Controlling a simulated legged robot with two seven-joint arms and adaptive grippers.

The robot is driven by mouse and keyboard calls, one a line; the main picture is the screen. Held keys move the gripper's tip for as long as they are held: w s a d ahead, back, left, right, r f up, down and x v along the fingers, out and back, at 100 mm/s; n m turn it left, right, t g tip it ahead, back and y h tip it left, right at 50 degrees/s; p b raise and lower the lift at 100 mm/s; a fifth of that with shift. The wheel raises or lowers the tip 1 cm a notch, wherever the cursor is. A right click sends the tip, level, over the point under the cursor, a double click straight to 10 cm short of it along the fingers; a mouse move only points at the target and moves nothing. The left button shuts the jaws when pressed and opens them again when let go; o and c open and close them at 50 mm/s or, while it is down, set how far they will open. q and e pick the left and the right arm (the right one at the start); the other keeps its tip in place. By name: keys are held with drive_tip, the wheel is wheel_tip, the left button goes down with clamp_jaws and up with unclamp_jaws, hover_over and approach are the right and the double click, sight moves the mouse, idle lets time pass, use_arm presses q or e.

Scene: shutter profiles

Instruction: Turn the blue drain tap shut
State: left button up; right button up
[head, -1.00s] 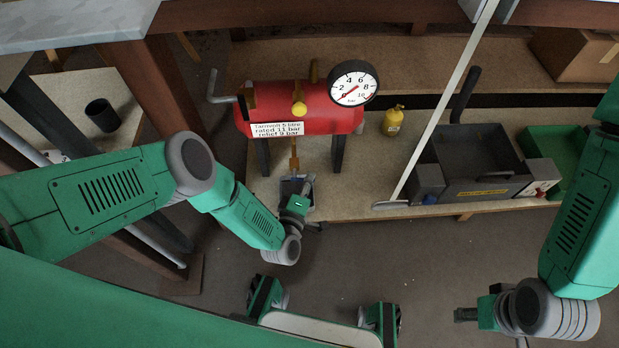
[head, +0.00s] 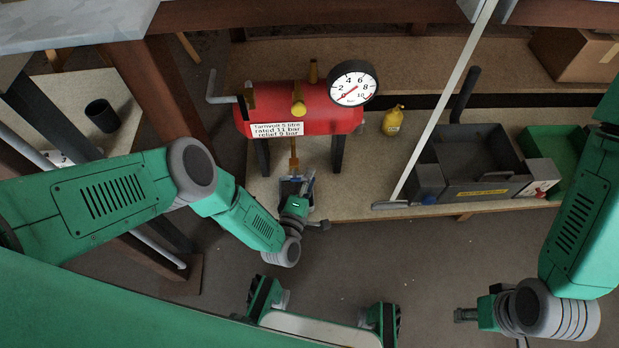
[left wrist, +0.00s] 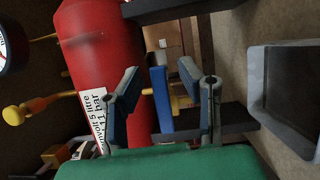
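The blue drain tap (left wrist: 160,98) shows in the left wrist view as a flat blue lever on a brass stem, under the red tank (left wrist: 100,60). My left gripper (left wrist: 160,72) has its two fingers apart, one on each side of the lever, with visible gaps. In the head view my left gripper (head: 297,184) is below the red tank (head: 300,112), near the bench front edge; it mostly hides the tap there. A brass drain pipe (head: 294,155) hangs under the tank. My right gripper (head: 466,314) is far off at the lower right; its fingers are unclear.
The tank's dark legs (head: 338,155) stand on either side of the drain. A pressure gauge (head: 352,84) is on the tank. A yellow bottle (head: 393,121), a grey toolbox (head: 475,165) and a green bin (head: 556,150) stand to the right. A pale post (head: 440,105) crosses the bench.

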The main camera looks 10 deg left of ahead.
use_arm(q)
drive_tip(key=s, duration=0.7)
drive_tip(key=shift+s+a, duration=0.25)
drive_tip(key=shift+a, duration=0.15)
drive_tip(key=shift+f, duration=0.1)
